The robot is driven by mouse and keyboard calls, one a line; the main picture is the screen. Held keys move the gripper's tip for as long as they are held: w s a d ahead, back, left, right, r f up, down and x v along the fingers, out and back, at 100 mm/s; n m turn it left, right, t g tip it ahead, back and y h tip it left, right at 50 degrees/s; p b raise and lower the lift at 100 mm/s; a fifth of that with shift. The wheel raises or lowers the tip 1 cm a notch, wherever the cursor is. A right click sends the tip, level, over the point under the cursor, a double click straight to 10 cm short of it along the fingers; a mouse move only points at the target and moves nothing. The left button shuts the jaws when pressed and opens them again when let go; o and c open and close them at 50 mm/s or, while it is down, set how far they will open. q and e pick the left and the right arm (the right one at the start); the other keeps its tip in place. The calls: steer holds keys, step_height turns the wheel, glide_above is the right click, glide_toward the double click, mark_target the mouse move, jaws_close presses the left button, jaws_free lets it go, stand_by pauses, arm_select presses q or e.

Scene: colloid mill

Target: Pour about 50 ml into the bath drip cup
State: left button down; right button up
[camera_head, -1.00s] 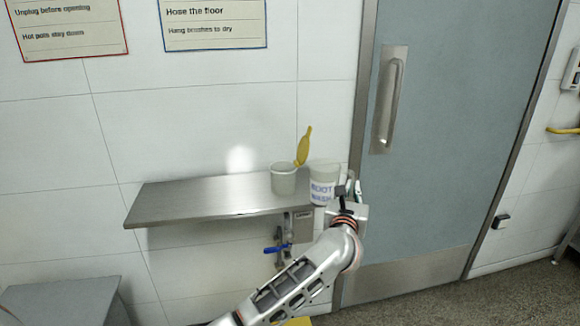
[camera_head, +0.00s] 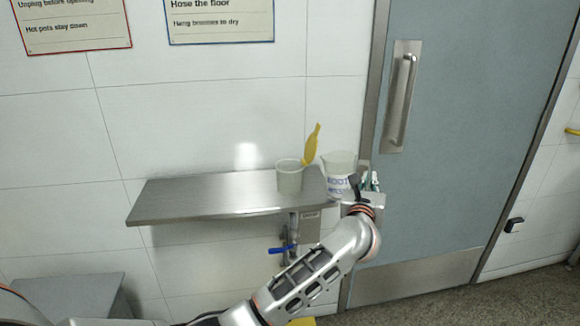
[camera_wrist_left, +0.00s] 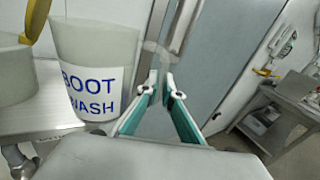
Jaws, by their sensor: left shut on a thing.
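A pale translucent jug marked BOOT WASH (camera_head: 340,163) is at the shelf's right end. It also shows large in the left wrist view (camera_wrist_left: 97,45). My left gripper (camera_wrist_left: 162,78) is at the jug's right side, shut on its clear handle; in the head view the gripper (camera_head: 362,190) partly hides the jug. Whether the jug's base touches the shelf is unclear. A plain pale cup (camera_head: 289,180) stands upright on the shelf, left of the jug and apart from it. I see no name on it. The liquid level is not visible. My right gripper is out of view.
A yellow paddle-shaped piece (camera_head: 312,146) rises at the cup's right side. The steel shelf (camera_head: 190,198) is bare left of the cup. A blue-handled valve (camera_head: 281,249) is below it. A grey door (camera_head: 450,150) stands to the right.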

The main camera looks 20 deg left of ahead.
arm_select(q)
steer(key=shift+a+r+n, duration=0.15)
steer(key=shift+r+n, duration=0.15)
steer(key=shift+r, duration=0.05)
steer(key=r+p, duration=0.3)
steer(key=r, duration=0.1)
steer(key=a+r+n+p, duration=0.1)
steer(key=r+p, duration=0.1)
steer(key=r, duration=0.3)
steer(key=r+n+p, duration=0.1)
steer(key=r+p, duration=0.2)
steer(key=r, duration=0.2)
steer(key=shift+a+r+p, duration=0.1)
steer(key=shift+a+p, duration=0.05)
steer(key=shift+p, duration=0.2)
steer(key=a+r+n+p, duration=0.1)
steer(key=a+r+n, duration=0.5)
steer(key=r, duration=0.3)
steer(key=shift+s+r+n, duration=0.2)
steer(key=shift+s+n, duration=0.05)
steer(key=shift+n, duration=0.65)
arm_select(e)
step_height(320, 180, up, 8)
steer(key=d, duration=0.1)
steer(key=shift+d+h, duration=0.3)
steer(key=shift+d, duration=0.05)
